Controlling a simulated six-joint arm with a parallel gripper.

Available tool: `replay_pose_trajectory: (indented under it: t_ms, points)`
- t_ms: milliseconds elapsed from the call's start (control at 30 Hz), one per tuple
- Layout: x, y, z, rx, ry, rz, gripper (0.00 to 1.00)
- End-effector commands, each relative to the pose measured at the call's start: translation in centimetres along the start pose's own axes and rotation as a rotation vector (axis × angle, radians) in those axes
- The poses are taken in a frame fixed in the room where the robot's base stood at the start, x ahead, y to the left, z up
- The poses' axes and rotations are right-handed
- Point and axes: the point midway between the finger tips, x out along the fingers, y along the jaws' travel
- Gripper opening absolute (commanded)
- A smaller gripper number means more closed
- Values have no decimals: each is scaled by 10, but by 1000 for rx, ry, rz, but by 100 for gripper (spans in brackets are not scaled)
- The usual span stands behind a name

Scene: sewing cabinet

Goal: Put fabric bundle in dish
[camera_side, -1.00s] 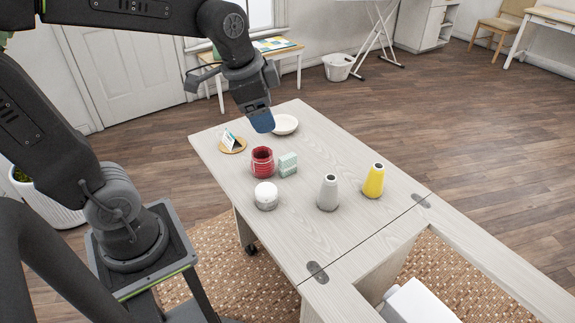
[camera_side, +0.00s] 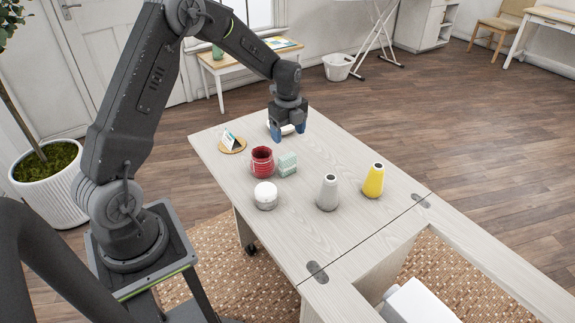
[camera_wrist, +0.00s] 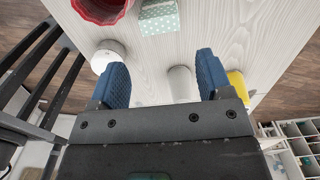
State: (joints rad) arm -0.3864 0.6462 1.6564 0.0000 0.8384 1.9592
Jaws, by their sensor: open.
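The fabric bundle (camera_side: 287,164), a mint-green block with pale dots, sits on the table right beside a red jar. It also shows at the top of the wrist view (camera_wrist: 159,17). The white dish (camera_side: 287,130) is at the table's far end, largely hidden behind my gripper. My gripper (camera_side: 289,134) is open and empty, pointing down above the table near the dish, farther back than the bundle. In the wrist view its two blue fingers (camera_wrist: 161,65) stand wide apart with nothing between them.
The red jar (camera_side: 262,161) touches or nearly touches the bundle's left side. A white round container (camera_side: 265,196), a grey cone (camera_side: 328,193) and a yellow cone (camera_side: 373,181) stand nearer. A card on a round wooden base (camera_side: 232,146) is left of the dish.

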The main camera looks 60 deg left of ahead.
Motion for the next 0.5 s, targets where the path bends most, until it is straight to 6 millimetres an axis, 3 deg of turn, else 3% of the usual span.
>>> replay_pose_trajectory:
  t_ms: [200,500]
  points:
    - [44,1,-1,-1,2,4,72]
    - [69,1,-1,-2,1,2,72]
